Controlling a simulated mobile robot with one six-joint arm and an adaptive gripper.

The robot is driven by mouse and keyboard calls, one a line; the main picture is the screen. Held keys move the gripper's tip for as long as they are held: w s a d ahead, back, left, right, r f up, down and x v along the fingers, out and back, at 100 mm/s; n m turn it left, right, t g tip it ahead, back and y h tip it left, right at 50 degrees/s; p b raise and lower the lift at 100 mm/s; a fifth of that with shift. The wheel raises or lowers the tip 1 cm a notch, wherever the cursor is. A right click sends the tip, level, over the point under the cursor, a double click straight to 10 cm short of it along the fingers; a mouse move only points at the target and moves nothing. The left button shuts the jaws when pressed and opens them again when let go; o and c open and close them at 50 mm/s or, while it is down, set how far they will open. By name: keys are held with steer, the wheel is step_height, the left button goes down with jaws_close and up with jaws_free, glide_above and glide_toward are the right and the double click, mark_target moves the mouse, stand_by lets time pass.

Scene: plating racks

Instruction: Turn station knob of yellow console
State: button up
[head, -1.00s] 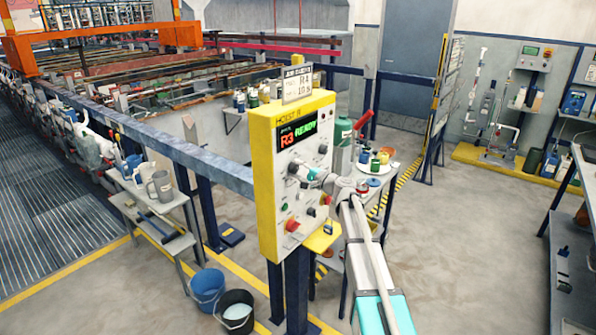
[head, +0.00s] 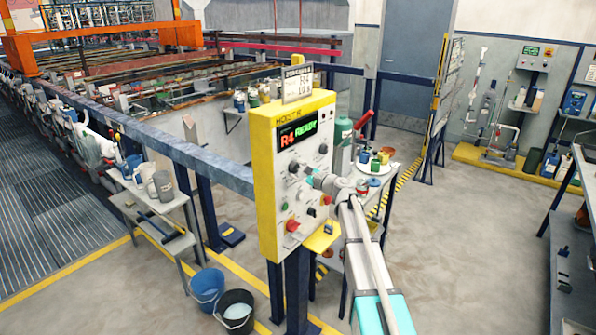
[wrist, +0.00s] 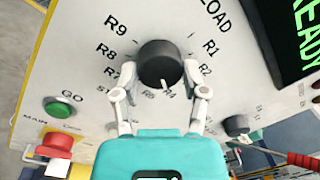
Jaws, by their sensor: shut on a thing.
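The yellow console (head: 264,170) stands on dark posts in the middle of the head view. Its display (head: 297,132) reads R4 READY in red and green. The station knob (wrist: 160,62) is round and black, ringed by labels such as R9, R8, R1 and LOAD. Its white pointer line faces the R4 label at the lower edge. My gripper (wrist: 160,74) is shut on the knob, with one pale finger on each side of it. In the head view my gripper (head: 305,174) reaches the panel face from the right.
A green GO button (wrist: 57,107) and a red button (wrist: 58,145) sit lower left of the knob in the wrist view. A smaller black knob (wrist: 236,125) is at right. Blue and black buckets (head: 236,312) stand below the console. The floor at right is open.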

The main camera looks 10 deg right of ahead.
steer(key=o, duration=1.2)
steer(key=shift+c, duration=0.2)
steer(key=shift+n, duration=0.4)
